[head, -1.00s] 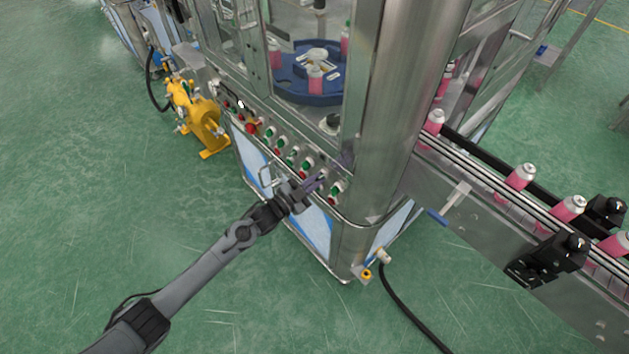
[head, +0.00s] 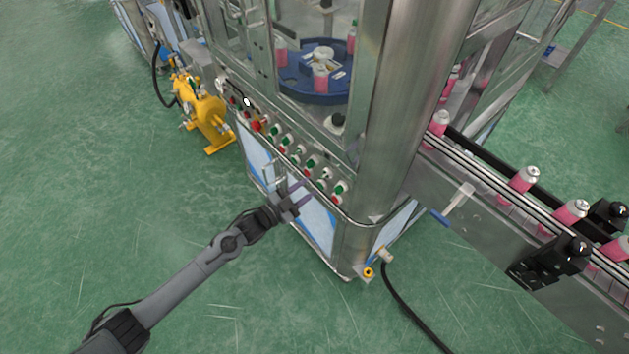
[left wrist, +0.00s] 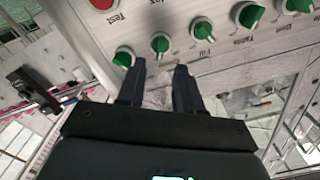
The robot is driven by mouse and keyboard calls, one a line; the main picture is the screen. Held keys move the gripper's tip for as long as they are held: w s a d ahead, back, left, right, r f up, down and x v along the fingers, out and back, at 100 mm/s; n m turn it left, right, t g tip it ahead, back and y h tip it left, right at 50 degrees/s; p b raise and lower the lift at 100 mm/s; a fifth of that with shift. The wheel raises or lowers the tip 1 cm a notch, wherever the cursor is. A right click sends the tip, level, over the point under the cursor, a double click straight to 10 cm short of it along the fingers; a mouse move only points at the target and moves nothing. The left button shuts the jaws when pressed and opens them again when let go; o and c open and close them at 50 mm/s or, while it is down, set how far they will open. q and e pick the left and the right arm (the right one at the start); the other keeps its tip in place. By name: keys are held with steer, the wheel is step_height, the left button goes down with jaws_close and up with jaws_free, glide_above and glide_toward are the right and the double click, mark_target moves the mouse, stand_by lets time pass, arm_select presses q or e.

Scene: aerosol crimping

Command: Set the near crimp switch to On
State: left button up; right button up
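A row of green rotary switches (left wrist: 201,29) runs along the steel control panel in the left wrist view. In the head view the panel's green and red controls (head: 311,163) slope down to the right. The printed labels are small and upside down, and I cannot tell which switch is the near crimp switch or its setting. My left gripper (head: 303,194) is in front of and below the panel's right part, apart from the switches. In the left wrist view its two fingers (left wrist: 158,68) are spread with nothing between them. My right gripper is not in view.
A thick steel post (head: 385,120) stands right of the panel. A conveyor (head: 480,205) with pink cans is at the right. A bent handle (head: 268,172) is on the cabinet front. A yellow pump (head: 203,112) stands at left. The green floor before the cabinet is clear.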

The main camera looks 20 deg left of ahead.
arm_select(q)
steer(key=shift+v, duration=2.65)
steer(key=s+d+f+n+g+y, duration=0.1)
steer(key=s+d+f+n, duration=0.1)
steer(key=s+d, duration=0.3)
steer(key=s+d+f+n+y, duration=0.1)
steer(key=s+d+f+n, duration=0.15)
steer(key=s, duration=0.45)
steer(key=s+a+r+n+g+y, duration=0.3)
steer(key=s+g, duration=0.2)
steer(key=s, duration=0.3)
steer(key=s+a+r+n+g+y, duration=0.2)
steer(key=s+r+g+y, duration=0.1)
steer(key=s+g, duration=0.4)
steer(key=w+p+v, duration=0.3)
steer(key=p+v, duration=1.2)
steer(key=p, duration=0.1)
steer(key=w+r+p+v, duration=0.1)
steer(key=w+p+v, duration=0.2)
steer(key=p+v, duration=1.2)
steer(key=shift+d+r+t+p, duration=0.15)
steer(key=shift+r+t+p, duration=0.15)
steer(key=shift+p, duration=0.1)
